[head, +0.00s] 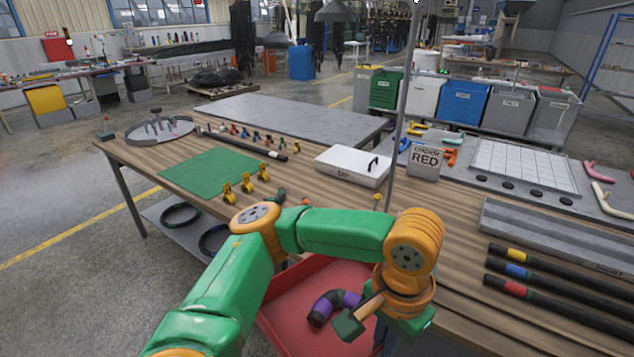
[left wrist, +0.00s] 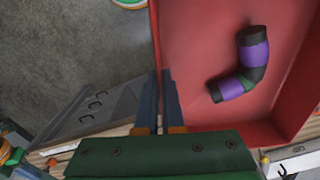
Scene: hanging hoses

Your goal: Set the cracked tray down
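The red tray (head: 292,290) is in front of the table's near edge in the head view, partly hidden behind my left arm. A bent hose piece (head: 333,303) with purple bands and black ends lies in it. In the left wrist view the tray (left wrist: 195,45) fills the right side, with the hose piece (left wrist: 243,65) on its floor. My left gripper (left wrist: 159,103) has its two fingers close together, one on each side of the tray's wall, gripping it. I cannot make out a crack. My right gripper is not in view.
The wooden table (head: 300,185) holds a green mat (head: 210,172), yellow clips (head: 247,182), a white case (head: 352,165), a grey box marked RED (head: 424,160) and black hoses (head: 560,300) at right. A thin upright pole (head: 401,90) rises past the table. Black hose coils (head: 181,214) lie on the lower shelf.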

